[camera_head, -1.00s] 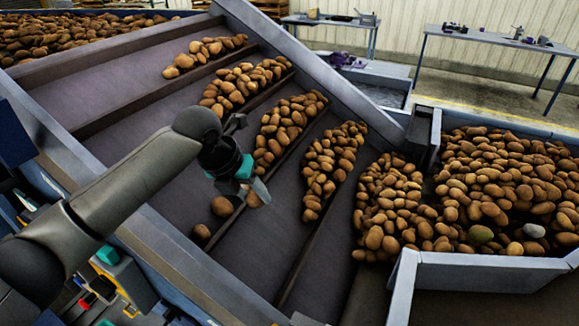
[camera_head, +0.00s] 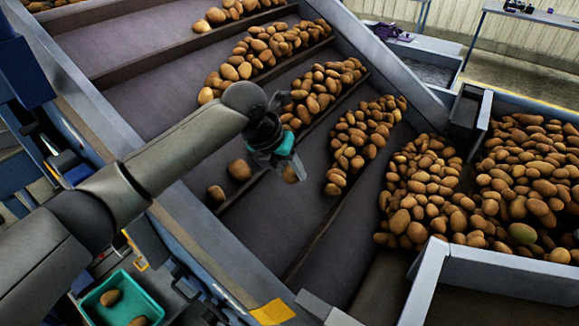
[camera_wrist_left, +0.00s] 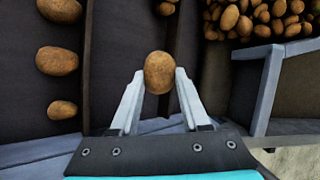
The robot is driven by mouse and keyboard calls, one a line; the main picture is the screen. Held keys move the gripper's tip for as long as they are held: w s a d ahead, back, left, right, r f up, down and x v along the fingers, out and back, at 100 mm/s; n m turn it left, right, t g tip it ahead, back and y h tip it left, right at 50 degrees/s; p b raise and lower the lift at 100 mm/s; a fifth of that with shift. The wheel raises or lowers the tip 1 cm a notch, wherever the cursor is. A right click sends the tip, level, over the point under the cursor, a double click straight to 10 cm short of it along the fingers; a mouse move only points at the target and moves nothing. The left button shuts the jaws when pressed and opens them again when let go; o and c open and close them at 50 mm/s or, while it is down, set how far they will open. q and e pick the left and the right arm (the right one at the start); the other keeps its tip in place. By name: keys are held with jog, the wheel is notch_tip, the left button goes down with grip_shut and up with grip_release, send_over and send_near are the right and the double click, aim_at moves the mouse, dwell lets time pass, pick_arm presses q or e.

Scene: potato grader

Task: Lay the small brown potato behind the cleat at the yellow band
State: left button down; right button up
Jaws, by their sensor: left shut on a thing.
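My left gripper (camera_head: 297,174) is shut on a small brown potato (camera_head: 289,175) above the dark belt. In the left wrist view the gripper (camera_wrist_left: 159,88) holds the potato (camera_wrist_left: 159,72) between its fingertips. A cleat (camera_head: 245,190) runs slantwise across the belt to the left of the gripper, and another cleat (camera_head: 318,235) lies to its right. The cleat left of the gripper also shows in the left wrist view (camera_wrist_left: 88,60). The yellow band (camera_head: 272,311) is on the near side rail at the bottom. My right gripper is not in view.
Loose potatoes (camera_head: 239,170) lie left of the left cleat. Potato heaps (camera_head: 362,140) lie along the cleats farther up the belt. A full potato bin (camera_head: 490,258) stands at right. A teal tray (camera_head: 88,305) holds potatoes at lower left. The belt between the two cleats is bare near the rail.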

pick_arm(q)
notch_tip(320, 180, down, 4)
jog(key=b, duration=0.3)
jog(key=shift+r, duration=0.1)
jog(key=shift+f+b, duration=3.3)
jog(key=shift+f, duration=2.55)
jog(key=shift+c, duration=1.5)
grip_release()
jog(key=v, duration=1.5)
jog(key=shift+p, duration=0.4)
